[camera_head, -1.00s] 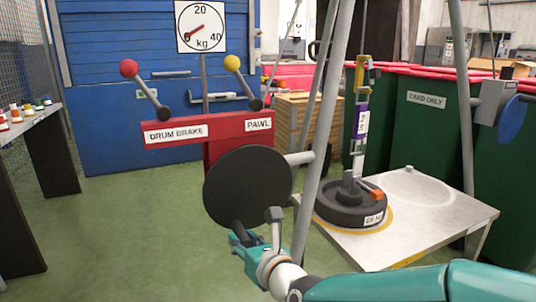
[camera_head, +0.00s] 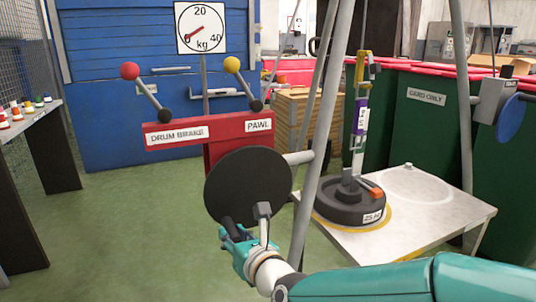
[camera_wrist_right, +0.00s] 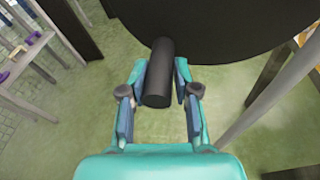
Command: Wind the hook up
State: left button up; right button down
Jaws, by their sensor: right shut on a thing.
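A black round crank disc (camera_head: 250,188) stands in front of a red post. Its black handle (camera_wrist_right: 160,72) lies between the fingers of my right gripper (camera_wrist_right: 158,92), which is shut on it. In the head view my right gripper (camera_head: 232,234) is at the disc's lower left edge. A yellow hook piece (camera_head: 361,66) hangs at the right, above a purple-labelled link (camera_head: 360,118). Below it, a black round weight (camera_head: 350,205) sits on a pale platform (camera_head: 425,215), and the hanging gear reaches down to it. My left gripper is not in view.
A red bar (camera_head: 225,130) carries the drum brake lever (camera_head: 147,92) and pawl lever (camera_head: 244,82). A kg dial (camera_head: 201,28) reads near zero. Grey tripod legs (camera_head: 322,135) stand close right of the disc.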

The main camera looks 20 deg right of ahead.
jog(key=shift+a+r, duration=0.3)
jog(key=shift+r, duration=0.1)
jog(key=shift+a+r+p, duration=0.7)
jog(key=shift+r+p, duration=0.25)
jog(key=c, duration=0.7)
grip_release()
jog(key=shift+f, duration=0.1)
jog(key=shift+s+f, duration=0.1)
